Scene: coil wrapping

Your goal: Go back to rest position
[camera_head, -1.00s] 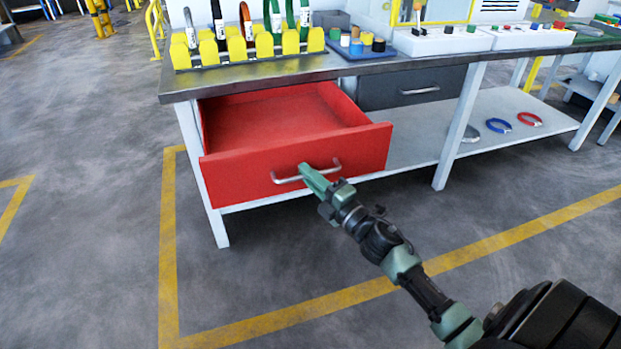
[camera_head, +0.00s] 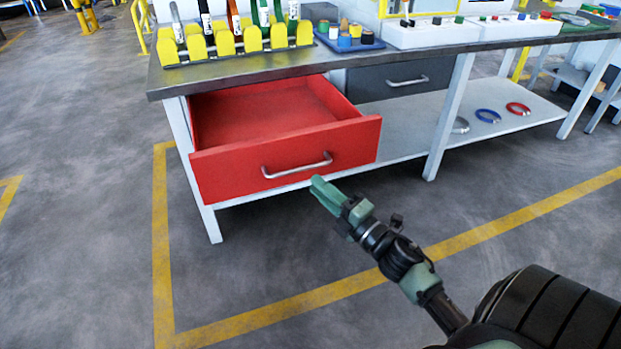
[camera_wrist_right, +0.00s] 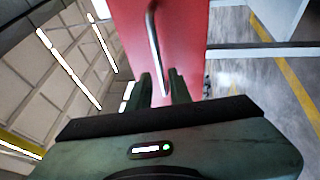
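The red drawer (camera_head: 230,166) under the workbench stands pulled open, and the part of its inside that shows is empty. Its metal handle (camera_head: 297,166) is on the front panel; it also shows in the right wrist view (camera_wrist_right: 152,42). My left gripper is not in view.
The workbench (camera_head: 250,72) carries a yellow rack (camera_head: 240,43), a blue tray (camera_head: 350,44) of small coloured pieces and white boxes (camera_head: 435,36). A dark closed drawer (camera_head: 385,82) is right of the red one. Rings lie on the lower shelf (camera_head: 420,122). The floor in front is clear.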

